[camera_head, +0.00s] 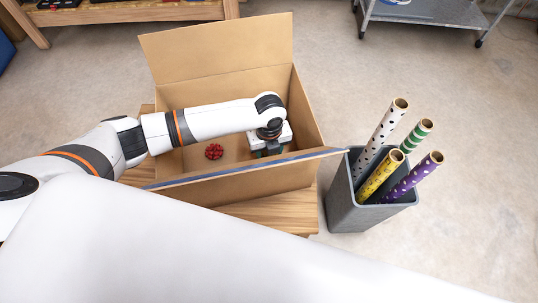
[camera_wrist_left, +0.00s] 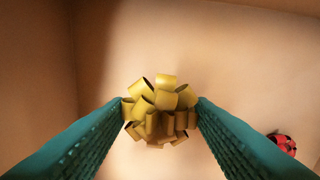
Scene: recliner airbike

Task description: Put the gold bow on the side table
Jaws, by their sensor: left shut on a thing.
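The gold bow (camera_wrist_left: 160,110) is between the two green fingers of my left gripper (camera_wrist_left: 161,112), which is shut on it. In the head view my left gripper (camera_head: 270,150) reaches down inside the open cardboard box (camera_head: 180,92), near its right side. The bow is hidden there by the gripper and the box's front wall. The wooden side table (camera_head: 275,215) stands under the box, and a strip of its top shows in front. My right gripper is not in view.
A red bow (camera_head: 214,151) lies on the box floor left of my gripper; it also shows in the left wrist view (camera_wrist_left: 284,143). A grey bin (camera_head: 345,208) with several wrapping-paper rolls stands right of the box. Box flaps stand out around the opening. A metal cart (camera_head: 430,12) is at the back right.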

